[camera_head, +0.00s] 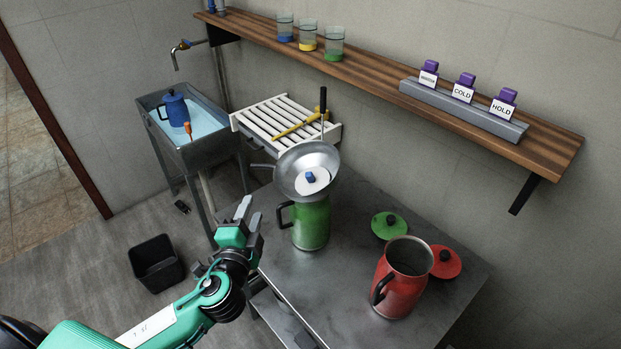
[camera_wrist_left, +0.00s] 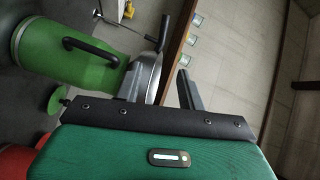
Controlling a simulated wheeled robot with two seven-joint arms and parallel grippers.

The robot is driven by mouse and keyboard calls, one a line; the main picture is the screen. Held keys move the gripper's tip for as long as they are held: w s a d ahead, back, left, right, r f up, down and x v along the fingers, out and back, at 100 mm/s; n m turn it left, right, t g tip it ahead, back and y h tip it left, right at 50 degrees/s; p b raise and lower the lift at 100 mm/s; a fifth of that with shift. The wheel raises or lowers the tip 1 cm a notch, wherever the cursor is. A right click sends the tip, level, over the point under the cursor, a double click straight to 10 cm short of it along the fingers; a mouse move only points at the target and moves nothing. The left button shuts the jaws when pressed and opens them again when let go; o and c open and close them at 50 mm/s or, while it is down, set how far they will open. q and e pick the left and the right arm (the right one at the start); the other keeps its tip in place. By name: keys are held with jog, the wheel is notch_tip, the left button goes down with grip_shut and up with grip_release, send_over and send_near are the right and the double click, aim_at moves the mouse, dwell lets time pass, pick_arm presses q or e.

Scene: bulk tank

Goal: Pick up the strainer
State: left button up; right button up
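The strainer (camera_head: 290,176) is a wide silver metal bowl resting on top of the green can (camera_head: 312,224). A white disc with a blue knob (camera_head: 309,178) sits in it. A thin dark upright handle (camera_head: 323,104) shows at its far side. My left gripper (camera_head: 249,212) is open and empty, left of the green can and apart from the strainer. In the left wrist view the strainer (camera_wrist_left: 150,76) shows edge-on beyond and between the open fingers (camera_wrist_left: 159,86), and the green can (camera_wrist_left: 60,42) lies to its left. My right gripper is not in view.
A red can (camera_head: 402,277) stands on the grey table (camera_head: 340,275) beside green (camera_head: 389,225) and red (camera_head: 445,262) lids. Behind are a white slatted rack (camera_head: 268,124) with a yellow tool and a sink (camera_head: 205,147) with a blue jug (camera_head: 174,106). A wooden shelf (camera_head: 380,82) runs above.

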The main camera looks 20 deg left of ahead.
pick_arm(q)
jog(key=p, duration=0.3)
send_near(267, 168)
jog(key=w, duration=0.3)
jog(key=shift+w+a+r+p, duration=0.1)
jog(key=shift+w+a+p, duration=0.2)
jog(key=shift+w, duration=0.5)
jog(key=shift+w+a+p, duration=0.2)
jog(key=shift+w+p, duration=0.2)
jog(key=shift+w, duration=0.4)
jog(key=shift+w+a+p, duration=0.2)
jog(key=shift+w+p, duration=0.15)
jog(key=shift+w, duration=0.75)
grip_shut()
